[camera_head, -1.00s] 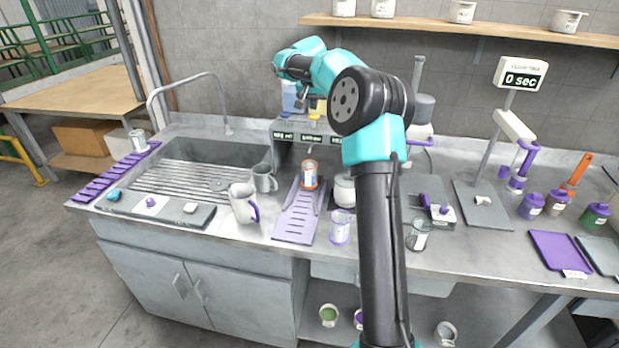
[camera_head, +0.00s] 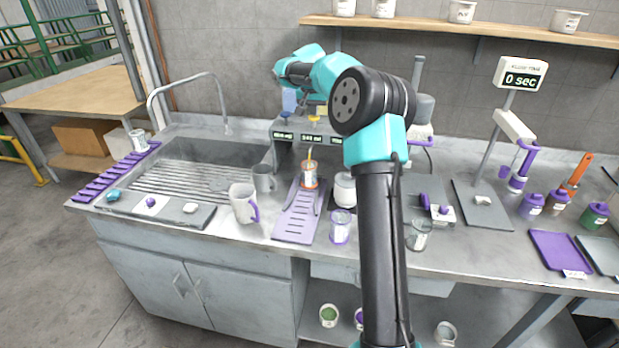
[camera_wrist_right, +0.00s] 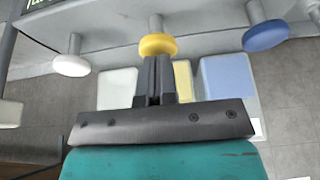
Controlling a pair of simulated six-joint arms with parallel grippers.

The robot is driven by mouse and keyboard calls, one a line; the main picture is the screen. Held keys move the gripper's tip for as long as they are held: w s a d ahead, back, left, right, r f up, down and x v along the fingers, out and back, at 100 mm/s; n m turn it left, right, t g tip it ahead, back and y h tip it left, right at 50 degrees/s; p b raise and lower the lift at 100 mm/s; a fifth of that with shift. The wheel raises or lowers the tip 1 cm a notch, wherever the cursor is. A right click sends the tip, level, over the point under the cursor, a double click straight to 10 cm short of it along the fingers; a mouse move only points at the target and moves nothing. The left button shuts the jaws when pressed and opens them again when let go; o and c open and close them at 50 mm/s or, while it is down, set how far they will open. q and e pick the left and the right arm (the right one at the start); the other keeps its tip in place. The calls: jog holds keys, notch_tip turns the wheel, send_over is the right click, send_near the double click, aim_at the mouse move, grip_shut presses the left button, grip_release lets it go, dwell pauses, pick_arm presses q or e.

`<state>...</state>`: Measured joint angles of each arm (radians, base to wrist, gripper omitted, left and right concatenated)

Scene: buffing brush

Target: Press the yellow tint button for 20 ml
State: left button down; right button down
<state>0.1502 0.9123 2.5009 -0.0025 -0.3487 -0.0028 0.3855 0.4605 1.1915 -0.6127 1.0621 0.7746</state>
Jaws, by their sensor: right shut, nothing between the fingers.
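The yellow tint button (camera_wrist_right: 157,45) is a round knob in the right wrist view, between a white knob (camera_wrist_right: 70,65) and a blue knob (camera_wrist_right: 265,36). My right gripper (camera_wrist_right: 155,60) is shut and empty, with its tips up against the yellow button. In the head view the yellow button (camera_head: 314,118) shows on the dispenser (camera_head: 285,124), above small displays too blurred to read surely. A thin yellow stream (camera_head: 309,154) falls from the dispenser into a can with an orange band (camera_head: 309,181). My left gripper is not in view.
The can stands at the back of a purple slotted tray (camera_head: 293,228). A white jug (camera_head: 242,205) and a grey mug (camera_head: 263,180) stand left of it, near the sink (camera_head: 180,178). A white jar (camera_head: 345,190) and a clear purple-based cup (camera_head: 340,230) stand to the right.

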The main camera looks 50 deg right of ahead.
jog(key=shift+f, duration=0.6)
jog(key=shift+r, duration=1.6)
jog(key=shift+f, duration=0.25)
jog(key=shift+f, duration=1.3)
jog(key=shift+r, duration=1.55)
